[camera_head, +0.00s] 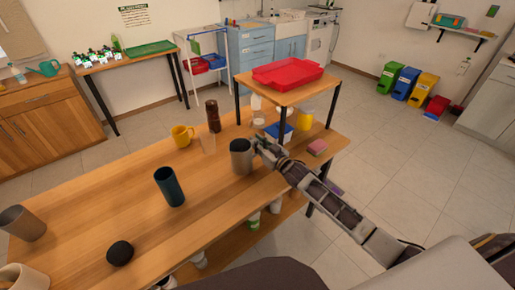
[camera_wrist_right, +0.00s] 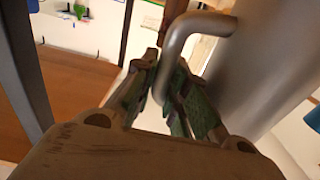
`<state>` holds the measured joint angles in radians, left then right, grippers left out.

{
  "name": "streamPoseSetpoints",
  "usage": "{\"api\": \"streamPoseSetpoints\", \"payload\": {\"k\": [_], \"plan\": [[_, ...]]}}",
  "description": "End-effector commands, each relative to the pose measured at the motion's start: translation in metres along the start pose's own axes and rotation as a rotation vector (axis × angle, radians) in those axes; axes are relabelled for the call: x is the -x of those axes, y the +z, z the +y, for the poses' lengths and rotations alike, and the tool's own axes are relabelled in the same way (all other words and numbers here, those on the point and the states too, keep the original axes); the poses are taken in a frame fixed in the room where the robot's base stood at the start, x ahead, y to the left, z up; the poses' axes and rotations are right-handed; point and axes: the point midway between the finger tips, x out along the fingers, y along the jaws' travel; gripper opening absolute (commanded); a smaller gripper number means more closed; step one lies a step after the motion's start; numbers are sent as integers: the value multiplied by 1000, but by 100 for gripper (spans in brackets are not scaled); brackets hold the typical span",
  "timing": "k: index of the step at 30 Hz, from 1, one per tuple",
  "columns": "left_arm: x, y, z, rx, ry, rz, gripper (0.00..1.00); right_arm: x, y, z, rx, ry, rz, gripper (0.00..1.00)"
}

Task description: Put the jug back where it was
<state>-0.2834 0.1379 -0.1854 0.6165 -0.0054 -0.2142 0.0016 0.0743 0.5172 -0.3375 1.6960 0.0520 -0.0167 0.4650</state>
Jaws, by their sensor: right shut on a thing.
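The jug is a grey metal cylinder (camera_head: 241,158) with a dark opening, upright at the right part of the long wooden table. I cannot tell whether its base touches the tabletop. My right gripper (camera_head: 262,148) reaches it from the right and is shut on its handle. In the right wrist view the handle (camera_wrist_right: 183,32) passes between the fingertips (camera_wrist_right: 174,95), and the jug's body (camera_wrist_right: 270,55) fills the right side. My left gripper is not in view.
On the table (camera_head: 110,210) stand a dark teal cup (camera_head: 169,187), a yellow mug (camera_head: 181,136), a brown grinder (camera_head: 213,116), a black round object (camera_head: 120,253) and a grey tumbler (camera_head: 22,224). A raised shelf (camera_head: 298,92) with a red tray (camera_head: 287,73) stands behind the jug.

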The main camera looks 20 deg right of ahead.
Motion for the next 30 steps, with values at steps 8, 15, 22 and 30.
{"api": "streamPoseSetpoints", "payload": {"k": [8, 15, 22, 30], "plan": [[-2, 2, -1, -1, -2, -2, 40, 0, 23, 0, -1, 0, 3, 0], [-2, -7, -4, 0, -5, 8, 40, 0, 24, 0, -1, -1, 4, 0], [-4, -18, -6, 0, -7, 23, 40, 0, 27, 0, -1, -1, 4, 0], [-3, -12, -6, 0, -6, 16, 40, 0, 29, 0, 0, 0, -1, 36]]}}
